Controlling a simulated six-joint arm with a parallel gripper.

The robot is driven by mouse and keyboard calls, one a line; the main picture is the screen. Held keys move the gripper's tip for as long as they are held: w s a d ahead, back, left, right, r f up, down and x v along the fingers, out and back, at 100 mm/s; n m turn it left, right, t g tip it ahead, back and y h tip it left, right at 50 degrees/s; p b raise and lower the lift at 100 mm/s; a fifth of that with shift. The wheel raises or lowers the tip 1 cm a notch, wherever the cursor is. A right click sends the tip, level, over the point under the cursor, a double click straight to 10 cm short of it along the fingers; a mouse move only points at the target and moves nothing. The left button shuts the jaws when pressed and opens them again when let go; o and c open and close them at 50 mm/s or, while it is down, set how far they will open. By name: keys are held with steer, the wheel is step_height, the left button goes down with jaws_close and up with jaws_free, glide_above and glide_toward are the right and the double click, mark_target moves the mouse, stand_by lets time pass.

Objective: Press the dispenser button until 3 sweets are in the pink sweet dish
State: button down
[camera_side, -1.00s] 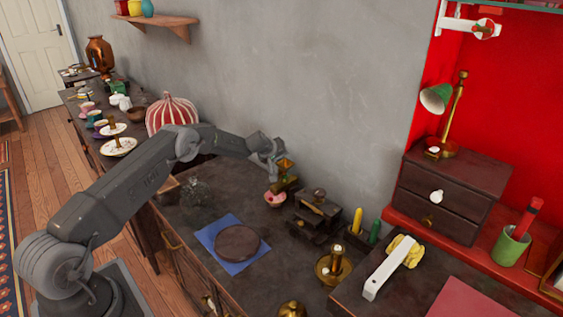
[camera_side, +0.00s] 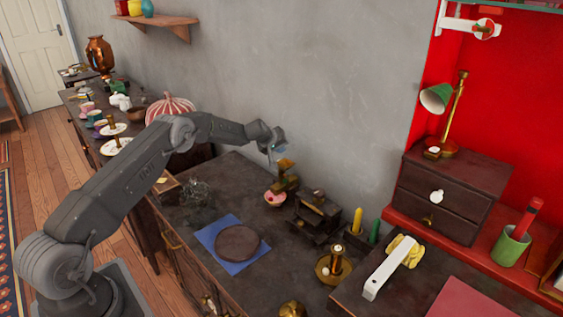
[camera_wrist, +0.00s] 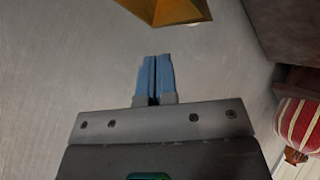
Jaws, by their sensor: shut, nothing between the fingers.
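The sweet dispenser (camera_side: 286,180) stands on the dark cabinet top near the wall, with a brass-coloured upper part that also shows in the wrist view (camera_wrist: 168,10). I cannot make out its button. The small pink sweet dish (camera_side: 275,198) sits at its foot, with something reddish and pale in it, too small to count. My gripper (camera_side: 272,156) is above and slightly left of the dispenser's top, apart from it. In the wrist view its blue fingers (camera_wrist: 154,78) are shut together and empty, just short of the brass part.
A dark ornate box (camera_side: 318,215) stands right of the dispenser. A brown round board (camera_side: 237,244) lies on a blue cloth (camera_side: 207,236) in front. A brass candle holder (camera_side: 334,268) and upright candles (camera_side: 357,222) stand farther right. A striped red-and-white pot (camera_side: 170,108) is at left.

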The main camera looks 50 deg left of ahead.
steer(key=shift+r, duration=1.65)
stand_by(0.7)
steer(key=s+d+r+m+h, duration=0.1)
steer(key=s+d+r+m, duration=0.15)
steer(key=d+r, duration=0.35)
steer(key=s+d+r+m, duration=0.1)
steer(key=s+d+r, duration=0.2)
steer(key=r, duration=0.5)
steer(key=s+d+r+m+g+h, duration=0.1)
steer(key=s+d+r+m, duration=0.2)
steer(key=s+d+r, duration=0.8)
steer(key=s+d+f+m, duration=0.1)
steer(key=s+d, duration=0.1)
steer(key=s, duration=0.9)
steer(key=s+d+f+m+g, duration=0.1)
steer(key=s+d+f+m, duration=0.1)
steer(key=s, duration=0.9)
steer(key=s+d+f+m+g, duration=0.1)
steer(key=s+d+m, duration=0.1)
steer(key=s, duration=0.9)
steer(key=shift+d+f, duration=0.4)
steer(key=shift+d, duration=0.4)
